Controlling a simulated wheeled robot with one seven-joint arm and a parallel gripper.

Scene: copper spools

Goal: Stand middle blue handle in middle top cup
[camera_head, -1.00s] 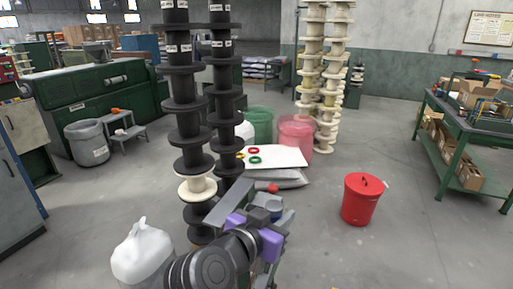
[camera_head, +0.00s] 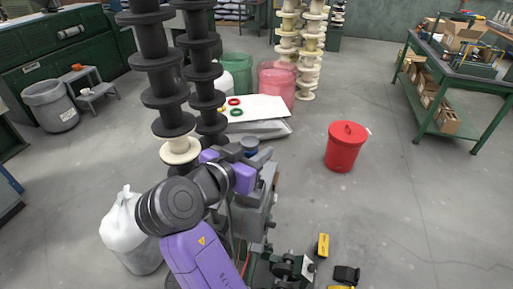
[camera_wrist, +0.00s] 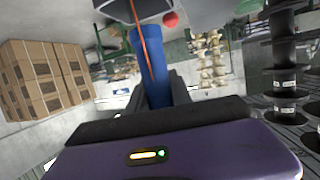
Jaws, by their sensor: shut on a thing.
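A blue handle (camera_wrist: 151,62) stands out between the fingers of my gripper (camera_wrist: 158,92) in the wrist view. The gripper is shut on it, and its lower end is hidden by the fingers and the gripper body. My wrist hides most of the fingers there. I cannot pick out the middle top cup or the other handles in either view.
Black spool stacks (camera_head: 165,95) stand close to the left of my arm. A white sack in a bin (camera_head: 122,220) is at lower left. A red lidded bin (camera_head: 346,146) stands on open floor to the right. Small yellow and black items (camera_head: 323,246) lie at the bottom.

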